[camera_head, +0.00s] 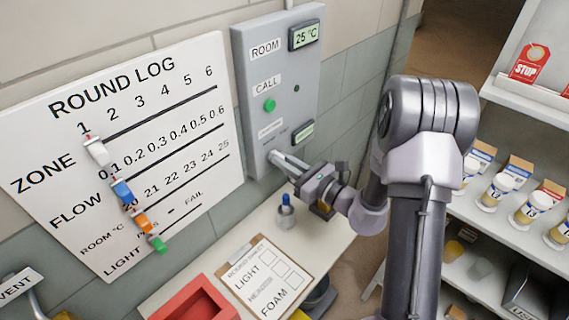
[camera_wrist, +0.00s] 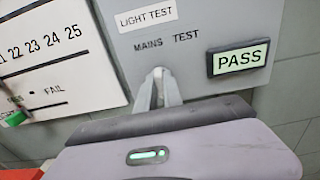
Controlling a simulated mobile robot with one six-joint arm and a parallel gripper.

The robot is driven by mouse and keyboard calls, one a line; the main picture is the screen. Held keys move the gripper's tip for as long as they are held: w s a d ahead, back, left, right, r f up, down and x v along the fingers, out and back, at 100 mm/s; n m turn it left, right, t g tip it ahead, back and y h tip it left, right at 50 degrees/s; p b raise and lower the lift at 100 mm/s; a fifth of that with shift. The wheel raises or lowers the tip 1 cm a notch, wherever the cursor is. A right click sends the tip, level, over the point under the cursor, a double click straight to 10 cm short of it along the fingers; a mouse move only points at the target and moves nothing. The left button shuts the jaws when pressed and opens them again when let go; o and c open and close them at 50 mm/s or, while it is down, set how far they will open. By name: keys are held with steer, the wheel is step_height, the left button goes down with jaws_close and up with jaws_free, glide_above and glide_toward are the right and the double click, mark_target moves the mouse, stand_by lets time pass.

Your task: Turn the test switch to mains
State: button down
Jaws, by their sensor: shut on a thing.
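The grey wall panel (camera_head: 249,122) carries the test switch at its lower part. In the wrist view the labels LIGHT TEST (camera_wrist: 147,18), MAINS (camera_wrist: 148,43) and TEST (camera_wrist: 186,36) stand above the switch. My gripper (camera_head: 277,158) is at the panel's lower front, its fingers shut on the switch handle. In the wrist view my gripper (camera_wrist: 158,84) covers most of the switch, so I cannot tell clearly which label the handle points to. A green display (camera_wrist: 239,58) right of the switch reads PASS.
A ROUND LOG board (camera_head: 130,150) with coloured sliders hangs left of the panel. Below are a clipboard (camera_head: 264,280), a red tray (camera_head: 194,303) and a small blue-topped item (camera_head: 286,210) on a bench. Shelves with jars (camera_head: 530,208) stand at the right.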

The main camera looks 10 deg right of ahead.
stand_by(0.4)
steer(key=c, duration=1.5)
jaws_free()
steer(key=shift+s, duration=0.1)
steer(key=p+v, duration=0.1)
steer(key=v, duration=1.6)
steer(key=shift+s+d+p, duration=0.1)
steer(key=shift+d+p, duration=0.05)
steer(key=shift+p, duration=0.25)
